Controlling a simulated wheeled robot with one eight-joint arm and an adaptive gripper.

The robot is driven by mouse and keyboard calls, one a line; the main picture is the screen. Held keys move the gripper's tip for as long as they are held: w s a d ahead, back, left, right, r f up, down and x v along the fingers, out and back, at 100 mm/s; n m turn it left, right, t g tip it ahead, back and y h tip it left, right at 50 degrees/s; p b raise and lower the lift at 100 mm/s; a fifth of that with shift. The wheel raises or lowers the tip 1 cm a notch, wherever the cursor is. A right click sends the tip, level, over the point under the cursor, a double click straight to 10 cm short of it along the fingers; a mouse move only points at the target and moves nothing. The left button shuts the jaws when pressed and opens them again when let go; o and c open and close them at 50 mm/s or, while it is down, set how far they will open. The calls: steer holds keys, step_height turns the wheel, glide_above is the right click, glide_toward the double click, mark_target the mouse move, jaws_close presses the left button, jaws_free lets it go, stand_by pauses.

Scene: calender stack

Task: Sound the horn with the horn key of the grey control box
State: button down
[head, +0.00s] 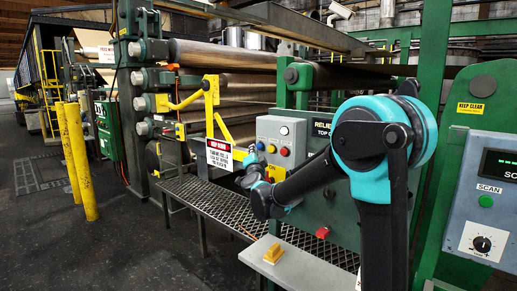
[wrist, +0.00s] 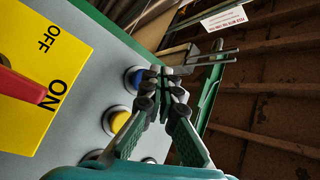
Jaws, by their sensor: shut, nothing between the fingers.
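The grey control box (head: 269,130) stands beyond my arm in the head view. Its face carries a white button (head: 284,131), a blue button (head: 260,146), a yellow button (head: 271,149) and a red button (head: 285,152). No key label is readable, so I cannot tell which is the horn key. My gripper (head: 247,163) is at the box's lower left, fingers together and empty. In the wrist view its fingertips (wrist: 161,73) appear just right of the blue button (wrist: 133,77); contact cannot be told. The yellow button (wrist: 118,120) is beside the fingers, and lower buttons are partly hidden.
A yellow ON/OFF plate (wrist: 45,65) with a red handle lies on the box in the wrist view. A white warning sign (head: 219,154) and yellow bracket (head: 211,97) stand left of the box. A mesh walkway (head: 207,202) runs below.

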steer(key=shift+w+d, duration=0.15)
stand_by(0.5)
steer(key=shift+w+d, duration=0.1)
steer(key=shift+w, duration=0.05)
steer(key=shift+w+d, duration=0.35)
steer(key=shift+w, duration=0.1)
stand_by(1.0)
steer(key=shift+s, duration=0.1)
steer(key=shift+s+a, duration=0.55)
steer(key=shift+s, duration=0.15)
steer(key=shift+a, duration=0.1)
steer(key=s+a, duration=0.1)
steer(key=s, duration=0.1)
steer(key=s+a, duration=0.2)
stand_by(0.5)
stand_by(0.4)
